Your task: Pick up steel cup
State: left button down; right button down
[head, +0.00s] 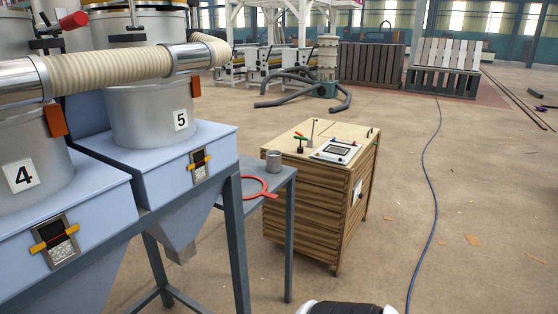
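A small grey steel cup (273,160) stands upright on the far end of a narrow blue-grey table (284,173). It sits close to the table's edge beside the wooden cabinet. Neither of my grippers shows in the head view, so I cannot see whether they are open or shut.
A red ring with a handle (266,194) lies on the table near the cup. Blue hoppers marked 4 and 5 (187,150) stand at left. A wooden cabinet (310,198) with a control panel (336,151) stands right of the table. A blue cable (424,182) crosses open floor at right.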

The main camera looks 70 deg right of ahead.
aim_at(273, 158)
jog(key=z, duration=2.2)
jog(key=u, duration=0.4)
jog(key=i+l+u, duration=0.2)
jog(key=l, duration=0.15)
jog(key=i+l+u, duration=0.15)
jog(key=l, duration=0.25)
jog(key=i+l+u, duration=0.2)
jog(key=l, duration=0.15)
jog(key=l+u, duration=0.2)
jog(key=l, duration=0.2)
